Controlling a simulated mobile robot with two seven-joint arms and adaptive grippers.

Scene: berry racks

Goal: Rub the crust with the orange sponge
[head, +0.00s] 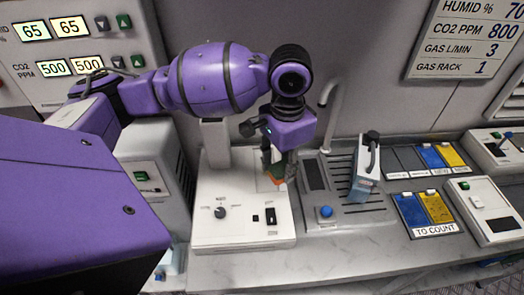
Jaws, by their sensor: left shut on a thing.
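My left gripper (279,172) points down over the white bench unit (238,236). It is shut on the orange sponge (275,179), which shows as a small orange and green patch between its dark fingers. The sponge is at the upper right part of the unit's top, and I cannot tell whether it touches the surface. A faint square outline lies around it there. I cannot make out the crust; the gripper and sponge may hide it. My right gripper is not in view.
A grey ribbed sink plate (345,216) with a tap (328,100) and a grey handled tool (366,172) lies right of the unit. Blue and yellow trays, labelled TO COUNT (436,230), stand farther right. The bench's front strip (340,262) is clear.

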